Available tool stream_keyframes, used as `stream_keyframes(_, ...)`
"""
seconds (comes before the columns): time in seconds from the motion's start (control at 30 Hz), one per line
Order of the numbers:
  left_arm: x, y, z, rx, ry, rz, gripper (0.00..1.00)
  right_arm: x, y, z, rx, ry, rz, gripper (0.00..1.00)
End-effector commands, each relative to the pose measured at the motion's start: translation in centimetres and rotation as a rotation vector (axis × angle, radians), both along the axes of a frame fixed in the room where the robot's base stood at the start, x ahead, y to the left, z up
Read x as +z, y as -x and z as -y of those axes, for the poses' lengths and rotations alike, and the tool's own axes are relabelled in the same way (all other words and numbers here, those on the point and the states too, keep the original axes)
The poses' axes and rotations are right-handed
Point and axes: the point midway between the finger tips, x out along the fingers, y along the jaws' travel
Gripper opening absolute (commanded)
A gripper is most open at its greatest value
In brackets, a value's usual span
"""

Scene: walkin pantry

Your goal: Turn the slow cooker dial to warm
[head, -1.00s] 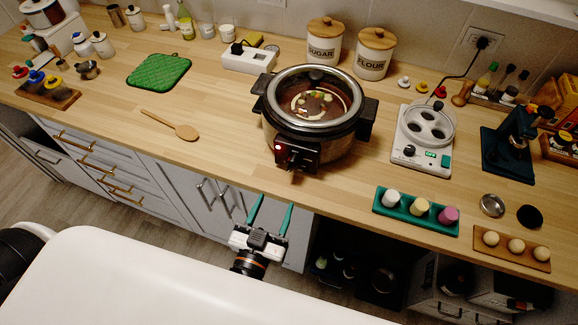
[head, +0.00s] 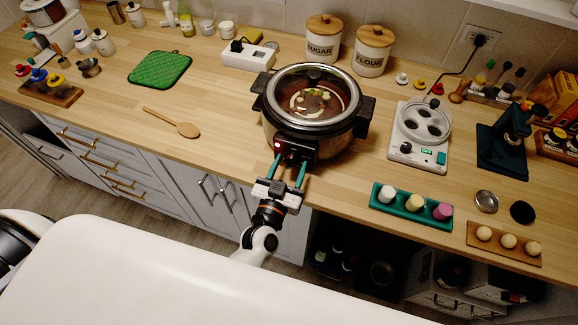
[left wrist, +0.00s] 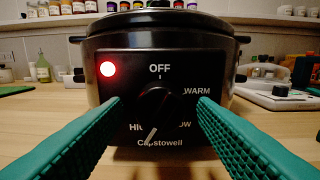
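The slow cooker (head: 312,128) stands on the counter, with a glass lid over food. Its black front panel (left wrist: 120,60) fills the middle of the left wrist view, marked OFF at top, WARM at upper right, LOW at lower right and HIGH at lower left. The black dial (left wrist: 157,103) has a pale pointer line aimed down and slightly left, between LOW and HIGH. A red light (left wrist: 108,69) glows at the panel's upper left. My left gripper (head: 290,163) is open, its green fingers on either side of the dial, apart from it. My right gripper is not in view.
A wooden spoon (head: 178,124) and green pot holder (head: 160,69) lie to the left. A white egg cooker (head: 418,150) and a green tray (head: 408,213) with several cups stand to the right. The counter's front edge runs below the cooker.

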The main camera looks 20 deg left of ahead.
Motion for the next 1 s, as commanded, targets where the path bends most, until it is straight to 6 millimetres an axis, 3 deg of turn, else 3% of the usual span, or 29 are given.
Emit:
stream_keyframes(0.03,0.01,0.01,0.01,0.0,0.0,0.0,0.43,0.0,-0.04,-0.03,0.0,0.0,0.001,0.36)
stream_keyframes(0.23,0.01,0.03,0.01,0.0,0.0,0.0,0.11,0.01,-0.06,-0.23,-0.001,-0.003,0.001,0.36)
stream_keyframes(0.67,0.06,0.02,0.06,-0.001,0.094,-0.001,0.1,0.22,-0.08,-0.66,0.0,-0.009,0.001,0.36)
stream_keyframes(1.0,0.1,0.02,0.14,-0.001,0.375,-0.005,0.1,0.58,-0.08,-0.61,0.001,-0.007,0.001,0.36)
